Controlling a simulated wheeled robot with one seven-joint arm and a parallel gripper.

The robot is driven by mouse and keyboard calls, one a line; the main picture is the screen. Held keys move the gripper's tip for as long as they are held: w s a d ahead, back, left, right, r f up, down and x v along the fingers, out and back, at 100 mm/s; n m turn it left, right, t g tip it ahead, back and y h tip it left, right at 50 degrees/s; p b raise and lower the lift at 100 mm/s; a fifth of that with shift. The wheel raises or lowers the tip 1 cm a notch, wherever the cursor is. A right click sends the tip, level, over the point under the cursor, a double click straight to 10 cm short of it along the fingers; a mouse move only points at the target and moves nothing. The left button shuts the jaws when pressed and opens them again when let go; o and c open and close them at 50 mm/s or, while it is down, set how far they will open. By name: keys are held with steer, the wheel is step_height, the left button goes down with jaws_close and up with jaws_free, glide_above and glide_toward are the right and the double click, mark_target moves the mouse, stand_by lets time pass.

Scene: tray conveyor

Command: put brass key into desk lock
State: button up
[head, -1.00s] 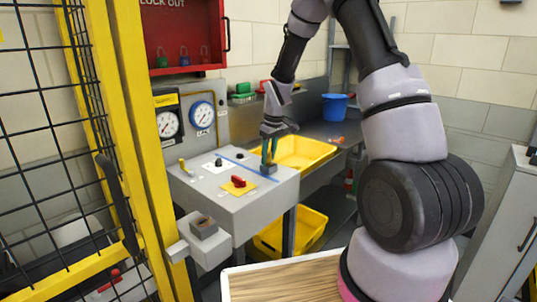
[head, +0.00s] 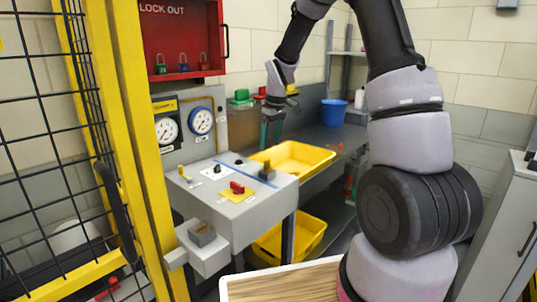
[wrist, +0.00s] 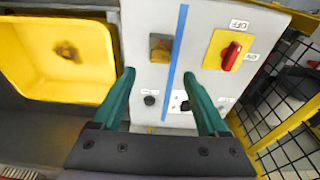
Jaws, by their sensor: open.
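My gripper (head: 271,137) is open and empty, with its teal fingers above the back of the grey desk. In the wrist view the gripper (wrist: 159,75) points at the desk top with its fingers wide apart. A small dark block, which looks like the desk lock (head: 270,175), stands near the desk's right edge beside a blue stripe. A brass-coloured piece, which looks like the brass key (head: 265,165), stands upright at that block. It also shows in the wrist view (wrist: 160,45), apart from the fingers. How deep it sits I cannot tell.
A yellow tray (head: 325,158) lies to the right. Gauges (head: 201,121) stand behind. A yellow-framed mesh fence (head: 150,200) is at the left.

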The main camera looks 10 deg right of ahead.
steer(key=shift+s+d+r, duration=0.1)
steer(key=shift+s+r, duration=0.05)
steer(key=shift+r, duration=1)
steer(key=s+d+r+m+t, duration=0.25)
steer(key=s+r, duration=0.35)
steer(key=r, duration=0.3)
steer(key=s+r+m+t, duration=0.1)
steer(key=s+r+m, duration=0.2)
steer(key=s, duration=0.4)
steer(key=s+d+r+m+t, duration=0.1)
steer(key=s+r+m, duration=0.2)
steer(key=s, duration=0.5)
steer(key=s+d+r+m+t+y, duration=0.1)
steer(key=s+r+m, duration=0.2)
steer(key=s, duration=0.4)
steer(key=shift+s+r, duration=0.3)
steer(key=shift+r, duration=0.45)
